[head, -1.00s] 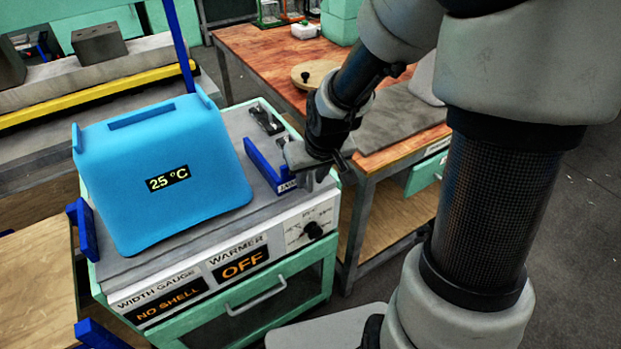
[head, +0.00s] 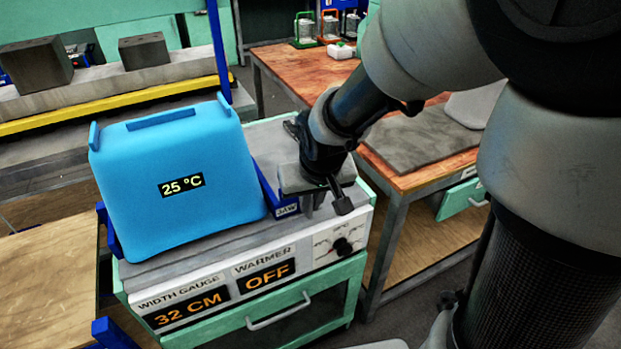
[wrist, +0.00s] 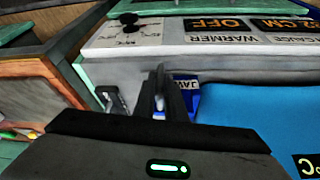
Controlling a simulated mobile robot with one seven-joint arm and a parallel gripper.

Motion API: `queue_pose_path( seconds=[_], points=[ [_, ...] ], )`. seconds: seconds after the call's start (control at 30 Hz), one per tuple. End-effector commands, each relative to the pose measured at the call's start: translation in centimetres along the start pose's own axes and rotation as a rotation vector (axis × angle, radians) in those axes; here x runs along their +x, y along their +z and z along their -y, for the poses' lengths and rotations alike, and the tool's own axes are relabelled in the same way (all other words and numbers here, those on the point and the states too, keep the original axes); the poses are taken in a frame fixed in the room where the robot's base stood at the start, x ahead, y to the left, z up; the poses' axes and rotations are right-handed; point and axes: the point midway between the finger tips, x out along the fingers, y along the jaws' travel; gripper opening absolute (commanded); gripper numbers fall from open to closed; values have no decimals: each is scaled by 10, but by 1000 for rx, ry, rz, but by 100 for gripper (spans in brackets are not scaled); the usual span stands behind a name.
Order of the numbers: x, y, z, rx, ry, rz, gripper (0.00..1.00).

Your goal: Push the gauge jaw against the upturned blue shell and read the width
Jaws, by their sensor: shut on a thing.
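The blue shell (head: 215,155) stands upturned on the grey bench top, its label reading 25 °C. The blue gauge jaw (head: 286,210), marked JAW, is against the shell's right side as far as I can see; its upper part is partly hidden by my gripper. The jaw label also shows in the wrist view (wrist: 187,87), beside the shell (wrist: 262,112). My gripper (head: 318,205) is shut on the jaw, at the shell's right; the exact grip is partly hidden. The width gauge display (head: 187,308) reads 32 CM.
A blue fixed stop (head: 108,232) stands at the shell's left. The warmer display (head: 266,276) reads OFF, with a dial (head: 343,246) right of it. A wooden table (head: 290,65) with a grey mat stands behind right. Grey blocks (head: 143,50) sit at the back left.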

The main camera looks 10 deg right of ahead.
Motion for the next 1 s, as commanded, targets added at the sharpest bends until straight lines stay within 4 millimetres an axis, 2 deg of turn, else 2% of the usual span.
queue_pose_path(
  seconds=[0.27, 0.3, 0.37, 0.67, 0.83, 1.0],
  points=[
    [0, 1, 4, -4, -5, 3, 0],
    [0, 1, 4, -5, -5, 3, 17],
    [0, 1, 4, -5, -5, 3, 27],
    [-1, 0, 3, -4, -3, 2, 28],
    [-19, -2, 2, -4, -2, 1, 28],
    [-54, -4, 3, -4, -3, 1, 28]
  ],
)
